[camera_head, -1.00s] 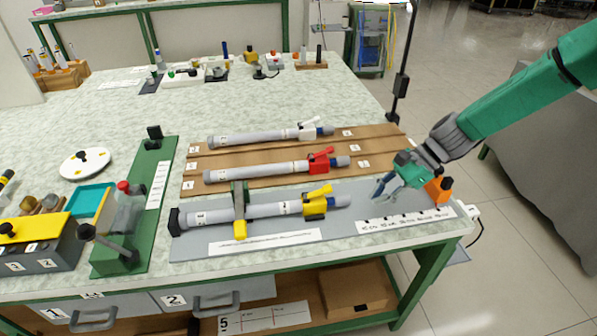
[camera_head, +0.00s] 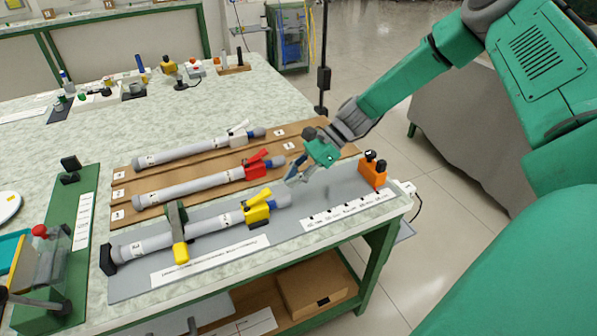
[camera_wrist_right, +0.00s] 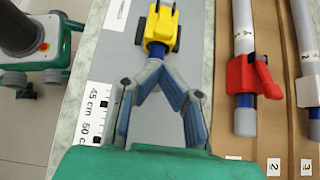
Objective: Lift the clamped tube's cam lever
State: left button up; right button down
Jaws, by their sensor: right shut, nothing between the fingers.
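The clamped tube (camera_head: 205,226) is grey and lies on a grey plate (camera_head: 130,285), held by a dark clamp (camera_head: 177,222) with a yellow knob. Its yellow cam collar (camera_head: 254,213) has a yellow lever (camera_head: 259,196) on top, near the tube's right end. In the wrist view, the yellow collar (camera_wrist_right: 158,30) is at the top, beyond the fingertips. My right gripper (camera_head: 291,180) is shut and empty near the tube's right end, short of the collar. In the wrist view, its fingertips (camera_wrist_right: 157,77) meet over the tube end and partly hide it. My left gripper is not in view.
Tubes with a red collar (camera_head: 256,165) and a white collar (camera_head: 240,136) lie behind on a brown board (camera_head: 125,173). An orange block (camera_head: 372,173) stands at the plate's right end. A green fixture (camera_head: 72,225) is on the left.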

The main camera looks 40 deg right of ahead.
aim_at(277, 198)
jog(key=x, duration=0.4)
jog(key=shift+a, duration=0.15)
jog(key=shift+w+a+f, duration=0.1)
jog(key=shift+w+a, duration=0.05)
jog(key=shift+a, duration=0.3)
jog(key=shift+d, duration=0.2)
